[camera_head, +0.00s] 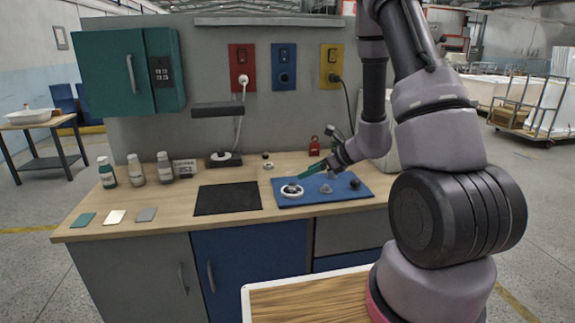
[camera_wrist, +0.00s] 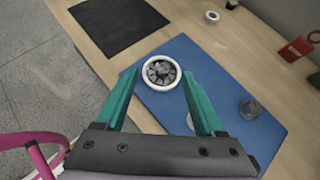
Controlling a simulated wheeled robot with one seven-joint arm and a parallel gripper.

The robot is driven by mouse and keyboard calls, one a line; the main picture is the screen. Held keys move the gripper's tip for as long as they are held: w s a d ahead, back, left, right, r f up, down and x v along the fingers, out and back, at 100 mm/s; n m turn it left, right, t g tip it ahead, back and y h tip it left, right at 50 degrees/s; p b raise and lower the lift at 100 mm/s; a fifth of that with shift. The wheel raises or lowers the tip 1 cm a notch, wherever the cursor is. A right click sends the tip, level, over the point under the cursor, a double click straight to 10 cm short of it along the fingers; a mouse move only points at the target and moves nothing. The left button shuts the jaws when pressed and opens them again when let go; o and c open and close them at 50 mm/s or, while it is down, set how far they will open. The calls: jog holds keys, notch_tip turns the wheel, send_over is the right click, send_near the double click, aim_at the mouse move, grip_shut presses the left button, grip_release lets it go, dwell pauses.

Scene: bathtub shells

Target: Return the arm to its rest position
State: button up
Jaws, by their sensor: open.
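My gripper (camera_head: 311,171) has two green fingers and is over the blue mat (camera_head: 346,190) on the wooden bench. In the wrist view my gripper (camera_wrist: 164,98) is open, its fingers apart, with nothing held between them. A white ring-shaped part with a dark, spoked centre (camera_head: 291,190) lies on the mat just ahead of the fingertips; it also shows in the wrist view (camera_wrist: 161,72). My arm reaches in from the right side of the head view, bent downward over the bench.
On the blue mat are small grey parts, one at its right (camera_head: 355,184). A black mat (camera_head: 227,198) lies to the left, with several bottles (camera_head: 136,169) farther left. A red padlock-like item (camera_head: 314,146) stands at the back. A green cabinet (camera_head: 130,72) hangs above left.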

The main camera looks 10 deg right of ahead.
jog(key=s+a+r+n+g+y, duration=0.1)
jog(key=s+a+r+n, duration=0.1)
jog(key=s+r+n, duration=0.3)
jog(key=s+a+r+n+g, duration=0.1)
jog(key=s+a+r+n, duration=0.15)
jog(key=r, duration=0.55)
jog(key=s+a+r+n+g+y, duration=0.1)
jog(key=s+a+r+n, duration=0.15)
jog(key=r+n, duration=0.3)
jog(key=s+d+r+n+t+h, duration=0.1)
jog(key=s+d+r+n+h, duration=0.2)
jog(key=s+r, duration=0.3)
jog(key=s+d+r+n+t+h, duration=0.1)
jog(key=s+d+r+n+h, duration=0.3)
jog(key=s, duration=0.4)
jog(key=d+r+n, duration=0.1)
jog(key=n, duration=0.1)
jog(key=shift+r+n+t+h, duration=0.3)
jog(key=shift+r, duration=0.1)
